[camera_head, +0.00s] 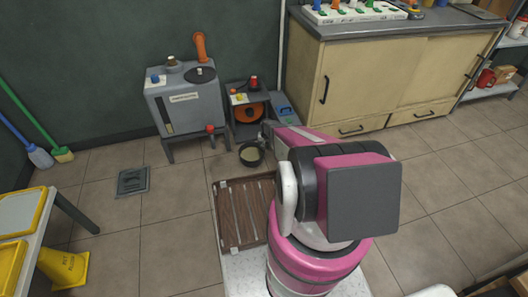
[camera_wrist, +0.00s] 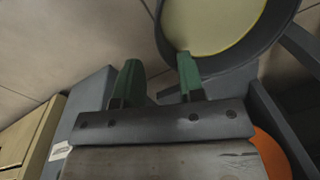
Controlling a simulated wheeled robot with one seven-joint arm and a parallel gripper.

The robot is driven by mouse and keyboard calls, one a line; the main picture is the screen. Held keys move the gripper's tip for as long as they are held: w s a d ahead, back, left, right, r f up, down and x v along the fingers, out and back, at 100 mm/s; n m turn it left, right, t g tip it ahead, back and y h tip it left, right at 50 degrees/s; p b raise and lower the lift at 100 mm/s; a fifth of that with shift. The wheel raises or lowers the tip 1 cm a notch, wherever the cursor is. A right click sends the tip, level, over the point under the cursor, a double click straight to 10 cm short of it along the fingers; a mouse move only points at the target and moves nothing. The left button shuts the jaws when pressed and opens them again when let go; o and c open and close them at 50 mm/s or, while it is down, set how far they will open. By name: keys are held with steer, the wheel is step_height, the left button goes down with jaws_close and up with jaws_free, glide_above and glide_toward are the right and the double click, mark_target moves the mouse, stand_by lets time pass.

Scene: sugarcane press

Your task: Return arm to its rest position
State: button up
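My gripper (camera_wrist: 158,57) shows in the wrist view with its two green fingers apart and nothing clearly gripped between them. A dark round container (camera_wrist: 262,45) with pale yellowish contents is just beyond the fingertips, and the right finger overlaps its rim in the picture. I cannot tell whether they touch. In the head view the container (camera_head: 251,155) is in front of the small machine. My arm reaches from the bottom centre towards it. The gripper's end is small and partly hidden by my wrist there.
A grey tank machine (camera_head: 187,104) stands left of a smaller machine with an orange wheel (camera_head: 248,113). A brown slatted tray (camera_head: 240,212) lies beside my arm. A cabinet (camera_head: 375,75) stands at the back right. A yellow wet-floor sign (camera_head: 65,268) is lower left.

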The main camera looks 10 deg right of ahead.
steer(key=shift+d+r, duration=0.1)
steer(key=shift+r, duration=0.85)
steer(key=shift+r, duration=0.1)
steer(key=s+a+r+n, duration=0.1)
steer(key=s+a+r, duration=0.1)
steer(key=s+r, duration=0.7)
steer(key=s+a+r+n, duration=0.1)
steer(key=s+a+r, duration=0.2)
steer(key=s+r, duration=0.6)
steer(key=s+a+r+n+h, duration=0.1)
steer(key=s+a+r, duration=0.2)
steer(key=s+r, duration=0.6)
step_height(320, 180, up, 14)
steer(key=shift+a+r, duration=0.1)
steer(key=shift+a, duration=0.05)
